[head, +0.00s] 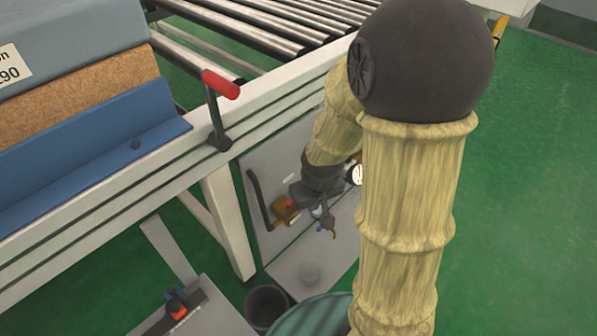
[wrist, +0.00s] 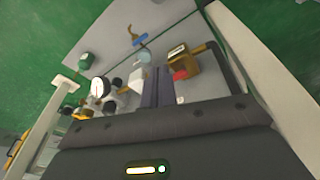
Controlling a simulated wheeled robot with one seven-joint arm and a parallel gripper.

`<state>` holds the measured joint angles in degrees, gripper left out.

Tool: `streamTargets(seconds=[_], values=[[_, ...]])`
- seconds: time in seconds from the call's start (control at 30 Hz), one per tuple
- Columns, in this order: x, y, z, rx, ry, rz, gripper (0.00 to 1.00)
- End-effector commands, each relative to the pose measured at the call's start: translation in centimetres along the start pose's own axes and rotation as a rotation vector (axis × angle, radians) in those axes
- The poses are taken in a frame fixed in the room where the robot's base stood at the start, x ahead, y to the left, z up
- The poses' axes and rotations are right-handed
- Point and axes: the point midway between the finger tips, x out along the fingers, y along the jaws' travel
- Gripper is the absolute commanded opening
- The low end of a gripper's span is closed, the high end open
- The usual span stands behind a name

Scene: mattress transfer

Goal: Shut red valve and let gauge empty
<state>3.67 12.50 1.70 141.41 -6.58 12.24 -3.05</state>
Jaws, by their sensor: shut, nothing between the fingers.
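A brass-coloured valve body with a red part (head: 284,208) is on the grey panel under the roller conveyor. It also shows in the wrist view (wrist: 182,64), just right of my fingers. A white-faced round gauge (head: 354,175) is partly hidden by my arm. The gauge shows at left in the wrist view (wrist: 100,88); its needle is too small to read. My gripper (head: 318,208) is shut and empty in front of the panel, beside the brass valve. Its closed fingers show in the wrist view (wrist: 157,84). I cannot tell whether they touch anything.
A small blue handle (wrist: 140,40) is on the panel. A dark bent bar (head: 258,200) is left of the valve. A red-gripped lever (head: 221,84) rises from the conveyor frame (head: 120,190). A dark bin (head: 266,304) stands below. Green floor is open at right.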

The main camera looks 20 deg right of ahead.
Motion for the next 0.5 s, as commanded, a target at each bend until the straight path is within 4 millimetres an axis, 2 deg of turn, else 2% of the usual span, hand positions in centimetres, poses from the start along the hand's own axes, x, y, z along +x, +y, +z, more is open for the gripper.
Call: streamTargets(seconds=[0.03, 0.5], values=[[-1.3, 0.5, -1.1, -0.018, -0.004, 0.0, 0.0], [-1.6, 3.0, -7.0, -0.202, 0.025, -0.04, 0.0]])
